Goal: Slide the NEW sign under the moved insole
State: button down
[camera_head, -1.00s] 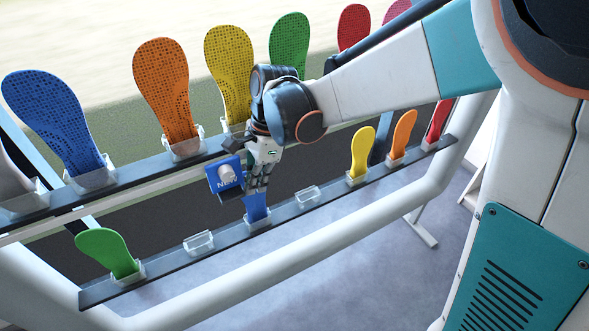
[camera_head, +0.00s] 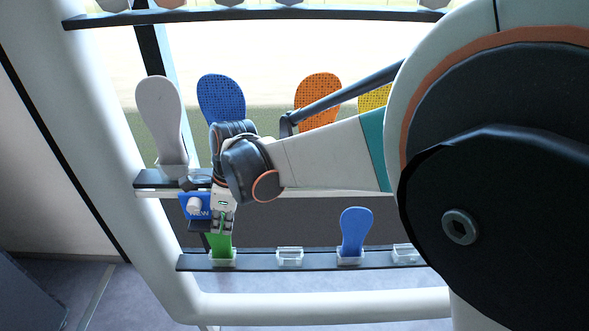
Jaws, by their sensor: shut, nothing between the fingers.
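The blue NEW sign (camera_head: 187,212) with a white round knob shows just left of my gripper, below the upper rail. I cannot tell what holds it there. My gripper (camera_head: 221,231) points down in front of a small green insole (camera_head: 221,244) at the left end of the lower rail. Its fingers are shut with nothing between them, and they hide the insole's upper part. A small blue insole (camera_head: 353,230) stands upright in a clear holder farther right. Which insole was moved cannot be told from these frames.
The lower rail (camera_head: 255,262) has empty clear holders (camera_head: 289,255) on both sides of the blue insole. Larger white (camera_head: 158,115), blue (camera_head: 221,97), orange (camera_head: 318,98) and yellow (camera_head: 372,97) insoles stand on the upper rail. A white frame tube (camera_head: 320,305) runs below.

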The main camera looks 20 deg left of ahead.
aim_at(202, 228)
jog(key=a, duration=0.2)
jog(key=s+a, duration=0.1)
jog(key=a, duration=0.1)
jog(key=shift+s+a, duration=0.2)
jog(key=shift+a, duration=0.1)
jog(key=shift+r, duration=0.1)
